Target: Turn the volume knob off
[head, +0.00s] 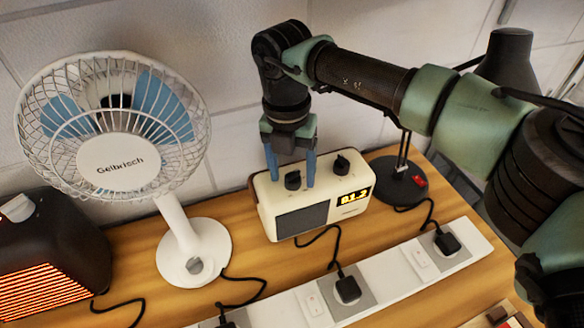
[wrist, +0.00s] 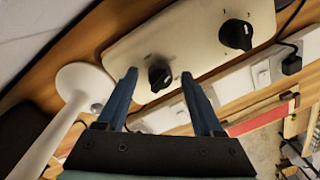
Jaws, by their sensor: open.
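A cream radio (head: 318,207) with a lit display reading about 91.2 stands on the wooden bench, with two black knobs on top. The left knob (head: 293,180) sits between the blue fingers of my gripper (head: 291,177), which points down and is open around it. The wrist view shows this knob (wrist: 160,76) between the fingertips (wrist: 158,75), with gaps on both sides. The right knob (head: 341,164) is free of the gripper and also shows in the wrist view (wrist: 236,34). I cannot read any label telling which knob is volume.
A white fan (head: 192,250) stands left of the radio. A heater with an orange glowing grille (head: 50,292) is at far left. A dark lamp base (head: 398,182) is right of the radio. A white power strip (head: 395,272) with plugs and cables runs along the front.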

